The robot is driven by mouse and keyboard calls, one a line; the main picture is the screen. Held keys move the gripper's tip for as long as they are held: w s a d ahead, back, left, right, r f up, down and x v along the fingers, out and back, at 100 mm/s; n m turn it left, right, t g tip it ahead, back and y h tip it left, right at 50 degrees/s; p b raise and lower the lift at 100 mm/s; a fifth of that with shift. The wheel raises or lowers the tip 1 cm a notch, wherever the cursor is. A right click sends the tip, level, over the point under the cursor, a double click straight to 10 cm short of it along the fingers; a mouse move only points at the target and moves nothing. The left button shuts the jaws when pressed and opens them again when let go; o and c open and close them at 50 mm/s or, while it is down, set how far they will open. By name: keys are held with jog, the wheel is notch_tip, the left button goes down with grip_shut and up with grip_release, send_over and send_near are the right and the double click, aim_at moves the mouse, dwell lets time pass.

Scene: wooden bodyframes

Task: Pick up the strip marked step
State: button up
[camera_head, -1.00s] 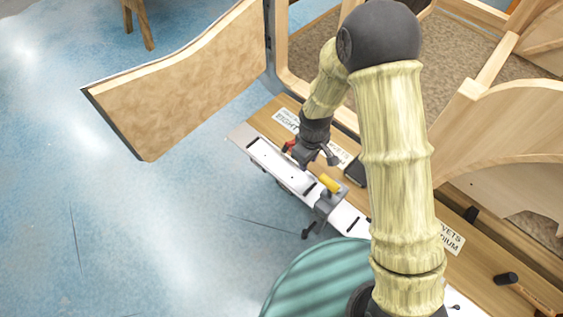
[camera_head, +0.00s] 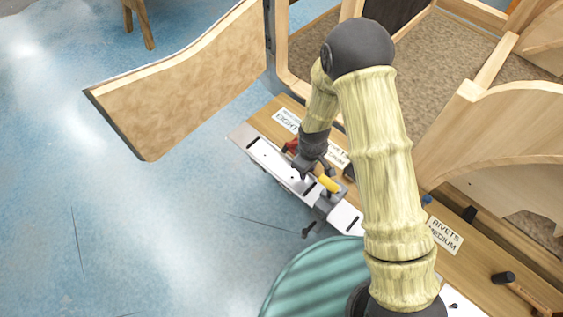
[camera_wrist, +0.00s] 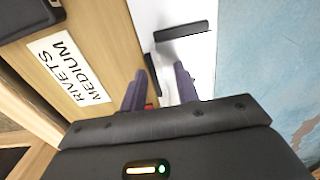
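A long white strip (camera_head: 268,158) with dark slots lies along the front edge of the wooden bench. I cannot read the word "step" on it or anywhere else. In the wrist view, a white surface with dark bars (camera_wrist: 199,52) lies beyond my fingers. My gripper (camera_wrist: 161,87) is open, with its two purple-grey fingers apart and nothing visibly held between them. In the head view, my gripper (camera_head: 318,171) is low over the bench edge, close to a clamp with a yellow handle (camera_head: 328,184). My wrist partly hides the strip there.
A hammer (camera_head: 508,280) lies at the right. A red item (camera_head: 292,146) is beside my wrist. Blue floor (camera_head: 190,220) is open at left.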

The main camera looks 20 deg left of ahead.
grip_shut()
jog(key=shift+r, duration=0.15)
